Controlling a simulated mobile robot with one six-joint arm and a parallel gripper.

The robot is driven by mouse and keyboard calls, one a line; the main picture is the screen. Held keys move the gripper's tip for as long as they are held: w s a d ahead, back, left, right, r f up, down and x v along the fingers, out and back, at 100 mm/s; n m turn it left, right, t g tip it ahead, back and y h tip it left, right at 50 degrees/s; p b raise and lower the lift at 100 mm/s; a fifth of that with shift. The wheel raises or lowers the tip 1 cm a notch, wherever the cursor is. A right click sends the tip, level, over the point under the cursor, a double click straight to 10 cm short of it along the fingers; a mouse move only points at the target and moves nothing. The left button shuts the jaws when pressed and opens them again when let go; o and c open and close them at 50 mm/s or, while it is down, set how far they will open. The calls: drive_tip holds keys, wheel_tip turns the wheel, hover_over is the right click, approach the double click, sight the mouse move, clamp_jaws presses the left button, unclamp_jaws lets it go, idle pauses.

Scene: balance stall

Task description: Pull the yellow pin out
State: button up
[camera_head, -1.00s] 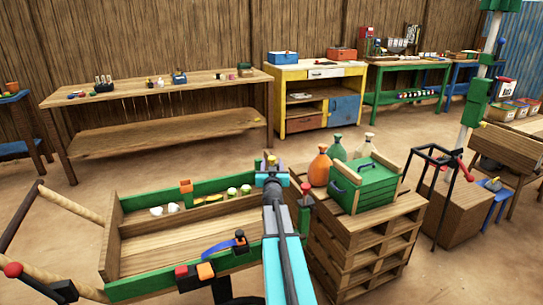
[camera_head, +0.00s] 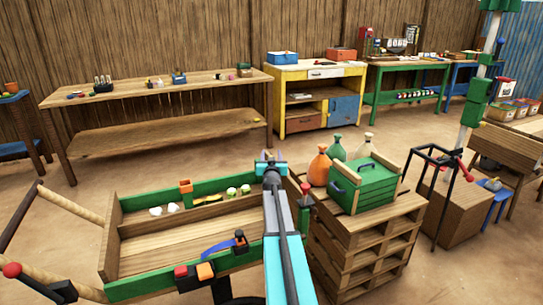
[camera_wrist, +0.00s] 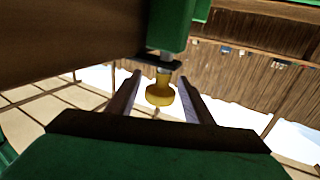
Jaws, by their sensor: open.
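The yellow pin (camera_wrist: 160,92) shows in the wrist view as a flared yellow knob on a short pale shank. It hangs below a dark plate on a green post (camera_wrist: 172,28). My gripper (camera_wrist: 156,98) is open, with one finger on each side of the knob and a visible gap on both sides. In the head view my gripper (camera_head: 270,160) is at the far right corner of the green and wood cart (camera_head: 185,245). The yellow pin is hidden there behind my arm.
A pallet stack (camera_head: 360,245) stands right of my arm, with a green crate (camera_head: 365,185) and an orange sack (camera_head: 319,167) on top. A black metal frame (camera_head: 433,190) is farther right. Open floor lies behind the cart.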

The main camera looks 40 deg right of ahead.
drive_tip(key=shift+w+d, duration=0.25)
drive_tip(key=shift+d, duration=0.05)
drive_tip(key=shift+c, duration=0.2)
clamp_jaws()
drive_tip(key=shift+r, duration=0.15)
drive_tip(key=shift+r+p, duration=2.1)
drive_tip(key=shift+p, duration=0.15)
drive_tip(key=shift+r, duration=0.1)
unclamp_jaws()
drive_tip(key=shift+o, duration=0.2)
